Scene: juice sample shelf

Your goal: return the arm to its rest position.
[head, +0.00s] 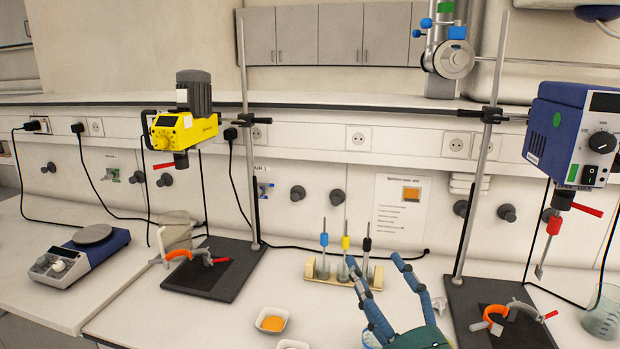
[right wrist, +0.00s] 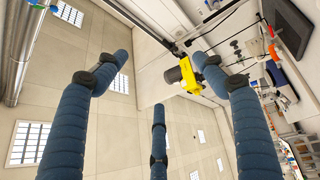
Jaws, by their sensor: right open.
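My right gripper (head: 382,287) shows in the head view at the lower middle right, its blue fingers pointing up and spread apart. It is open, with nothing seen between the fingers. In the right wrist view its three blue fingers (right wrist: 158,130) are spread and empty, with the wall and the yellow stirrer behind them. In the head view the fingers overlap the right part of a small wooden rack (head: 318,270) holding tubes with blue, yellow and black tops. I cannot tell the distance between them. My left gripper is not in view.
A yellow stirrer (head: 185,130) hangs on a stand at left, a blue one (head: 572,135) at right. A hotplate (head: 78,252) sits at far left. A small white dish with orange contents (head: 271,320) lies near the front. A beaker (head: 604,312) stands at far right.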

